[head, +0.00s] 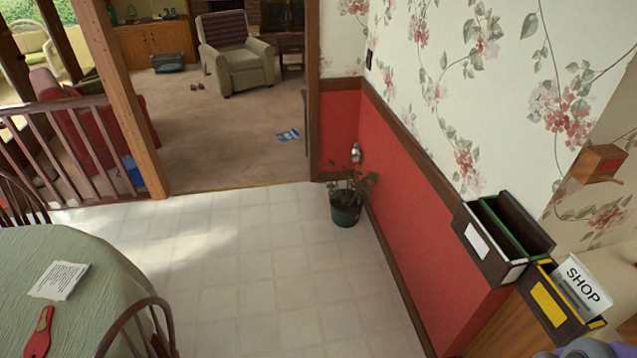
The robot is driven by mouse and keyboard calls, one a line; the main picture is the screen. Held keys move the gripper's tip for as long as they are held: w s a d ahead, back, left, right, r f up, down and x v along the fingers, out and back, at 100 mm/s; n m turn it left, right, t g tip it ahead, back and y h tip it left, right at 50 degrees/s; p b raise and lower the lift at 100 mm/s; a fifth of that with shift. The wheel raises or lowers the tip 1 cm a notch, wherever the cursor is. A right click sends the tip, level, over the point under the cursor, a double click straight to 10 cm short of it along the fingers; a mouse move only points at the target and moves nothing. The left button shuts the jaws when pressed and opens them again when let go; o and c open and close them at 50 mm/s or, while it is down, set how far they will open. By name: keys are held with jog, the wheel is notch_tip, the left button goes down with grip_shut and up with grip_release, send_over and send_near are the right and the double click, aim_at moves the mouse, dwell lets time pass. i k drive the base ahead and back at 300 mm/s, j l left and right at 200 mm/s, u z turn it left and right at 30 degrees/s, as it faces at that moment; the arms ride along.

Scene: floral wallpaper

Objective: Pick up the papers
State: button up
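A small white sheet or stack of papers (60,281) with printed text lies on the round table with a green cloth (105,258) at the lower left. A white paper or card marked SHOP (583,286) stands in a dark holder with a yellow label (549,304) on the right. My gripper is not in view.
Wooden chairs (135,318) stand around the table, and a red paddle-shaped object (40,332) lies on it. A potted plant (346,206) stands by the red wall. The tiled floor (240,270) is clear; a railing (90,150) and post flank the opening.

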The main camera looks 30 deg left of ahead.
aim_at(61, 280)
jog(key=u, duration=2.9)
